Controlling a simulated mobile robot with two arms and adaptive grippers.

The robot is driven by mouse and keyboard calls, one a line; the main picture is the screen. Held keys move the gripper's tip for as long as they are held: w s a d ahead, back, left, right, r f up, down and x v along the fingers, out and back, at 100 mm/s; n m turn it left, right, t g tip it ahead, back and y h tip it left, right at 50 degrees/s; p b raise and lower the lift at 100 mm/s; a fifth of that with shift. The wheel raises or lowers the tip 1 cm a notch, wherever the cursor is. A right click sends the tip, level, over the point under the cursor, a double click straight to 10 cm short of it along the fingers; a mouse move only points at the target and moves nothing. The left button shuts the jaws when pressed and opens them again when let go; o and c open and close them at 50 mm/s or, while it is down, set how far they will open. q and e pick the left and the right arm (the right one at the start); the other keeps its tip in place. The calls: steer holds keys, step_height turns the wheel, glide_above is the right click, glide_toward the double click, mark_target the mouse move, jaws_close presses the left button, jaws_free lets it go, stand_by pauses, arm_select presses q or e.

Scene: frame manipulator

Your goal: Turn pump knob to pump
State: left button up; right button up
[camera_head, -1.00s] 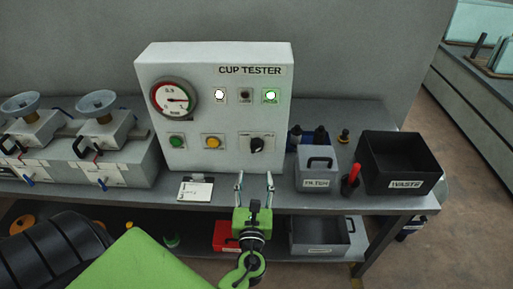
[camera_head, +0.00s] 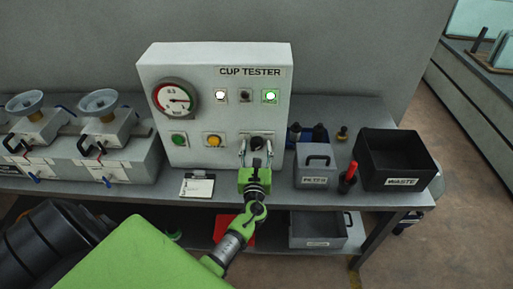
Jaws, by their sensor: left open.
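The pump knob (camera_head: 257,143) is a black rotary knob at the lower right of the white cup tester box (camera_head: 215,112). My left gripper (camera_head: 256,152) is open in front of it, its two fingers on either side of the knob in the picture. I cannot tell whether the fingers touch it. A round gauge (camera_head: 176,98) with a red and green rim sits at the box's upper left. A green button (camera_head: 178,139) and a yellow button (camera_head: 213,140) are left of the knob. A white lamp (camera_head: 220,96) and a green lamp (camera_head: 270,96) are lit. My right gripper is not in view.
A grey filter bin (camera_head: 316,173) and a black waste bin (camera_head: 397,160) stand on the bench to the right. A red-handled tool (camera_head: 348,177) stands between them. Funnel-topped units (camera_head: 112,137) stand at left.

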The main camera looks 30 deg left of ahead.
arm_select(q)
steer(key=c, duration=1.1)
